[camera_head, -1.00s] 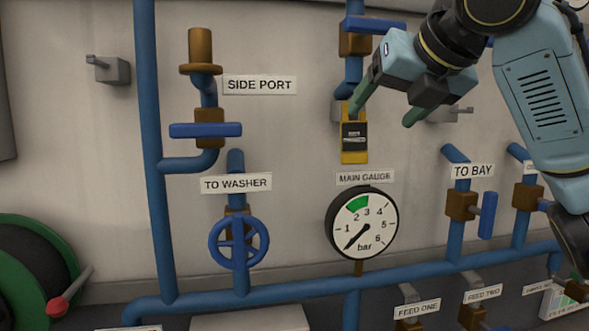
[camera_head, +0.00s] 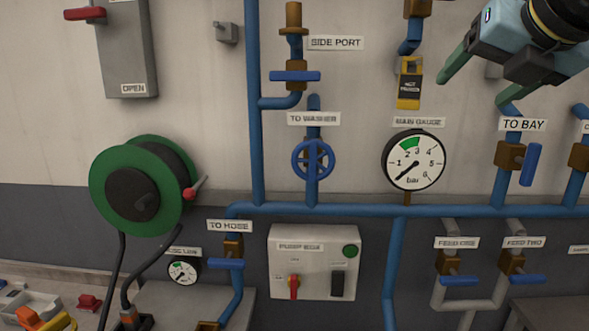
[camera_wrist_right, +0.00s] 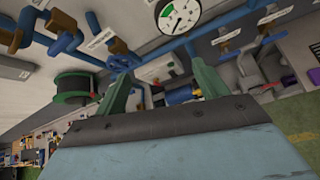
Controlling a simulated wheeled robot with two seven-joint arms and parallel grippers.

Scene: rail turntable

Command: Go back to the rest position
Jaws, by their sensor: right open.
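My right gripper (camera_head: 480,80) is at the upper right of the head view, in front of the wall. Its two green fingers are apart with nothing between them. In the right wrist view its fingers (camera_wrist_right: 160,85) are also spread and empty. A yellow and black tag (camera_head: 409,88) hangs on the wall left of the gripper, apart from it. My left gripper is not in either view.
Blue pipes (camera_head: 255,110) with valves run along the wall. The main gauge (camera_head: 414,160) sits below the tag. A green hose reel (camera_head: 140,185) is at left, a pump box (camera_head: 315,262) at lower centre, and a grey box (camera_head: 128,50) with a red lever at upper left.

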